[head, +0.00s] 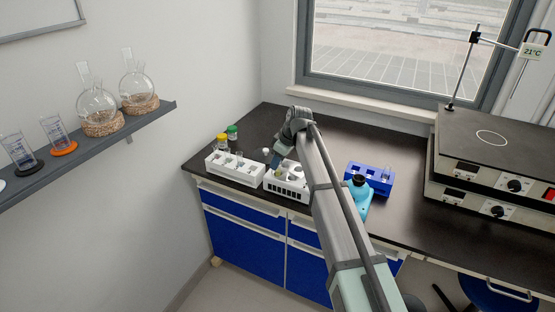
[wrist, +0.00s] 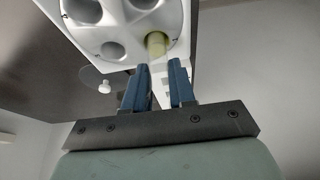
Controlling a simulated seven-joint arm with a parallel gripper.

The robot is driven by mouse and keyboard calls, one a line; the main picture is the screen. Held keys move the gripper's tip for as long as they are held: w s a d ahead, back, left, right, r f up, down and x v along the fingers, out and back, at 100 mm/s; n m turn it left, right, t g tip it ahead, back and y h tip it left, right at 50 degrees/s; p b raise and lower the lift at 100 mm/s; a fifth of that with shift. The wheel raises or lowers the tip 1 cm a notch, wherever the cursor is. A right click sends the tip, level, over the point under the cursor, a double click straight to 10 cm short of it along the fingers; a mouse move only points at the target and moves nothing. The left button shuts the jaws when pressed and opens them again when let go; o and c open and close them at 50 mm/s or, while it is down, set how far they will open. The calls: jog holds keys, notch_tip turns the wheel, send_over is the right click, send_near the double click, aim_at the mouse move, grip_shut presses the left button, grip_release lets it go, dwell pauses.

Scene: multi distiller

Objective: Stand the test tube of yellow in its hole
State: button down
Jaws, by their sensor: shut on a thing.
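In the wrist view, the two blue fingers of my gripper (wrist: 160,78) are shut on a clear tube, hard to see between them. Yellow-green colour, the test tube of yellow (wrist: 156,43), shows just beyond the fingertips, at one hole of a round white holder (wrist: 128,35). I cannot tell how deep the tube sits in that hole. Other round holes in the holder look empty. In the head view, my gripper (head: 274,161) is over the white device (head: 288,186) on the bench; my arm hides part of it, and the tube is not clear there.
A white rack (head: 234,169) with square holes and a tube stands left of the device. Yellow-capped (head: 222,140) and green-capped (head: 232,131) bottles stand behind it. A blue rack (head: 372,180) and a light-blue device (head: 357,200) are to the right. Stacked hotplates (head: 490,165) fill the far right.

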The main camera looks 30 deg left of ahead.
jog(key=shift+f, duration=0.35)
jog(key=c, duration=0.8)
grip_release()
jog(key=shift+c, duration=0.2)
jog(key=shift+r, duration=3.5)
